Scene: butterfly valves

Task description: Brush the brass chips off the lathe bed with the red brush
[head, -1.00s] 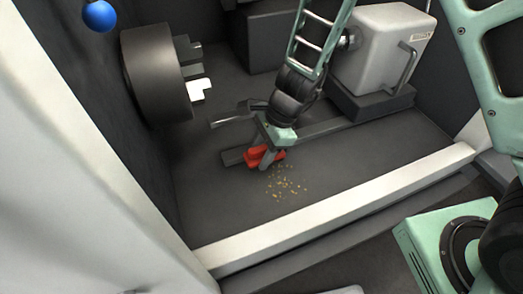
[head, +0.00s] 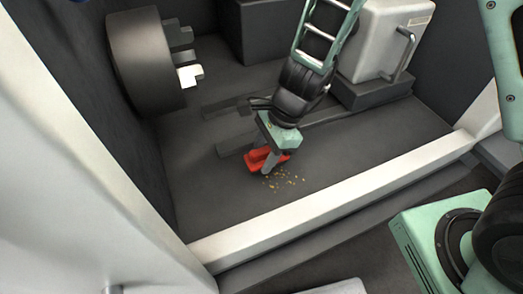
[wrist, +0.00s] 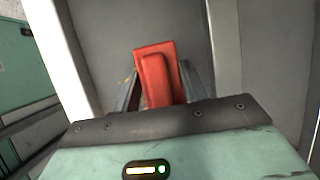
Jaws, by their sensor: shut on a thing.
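The red brush (head: 262,162) is in my gripper, low over the dark lathe bed (head: 350,150). My gripper (head: 268,160) is shut on the brush's raised grip. The wrist view shows the red brush (wrist: 157,75) between the two fingers, with its wider base beyond them. I cannot tell whether its underside touches the bed. The brass chips (head: 285,180) lie scattered on the bed just right of and in front of the brush. A few chips may be hidden behind the fingers.
The dark round chuck (head: 145,60) with its jaws stands at the left. A grey tailstock (head: 385,40) stands at the back right. A pale ledge (head: 330,200) runs along the bed's front edge. Bare bed lies right of the chips.

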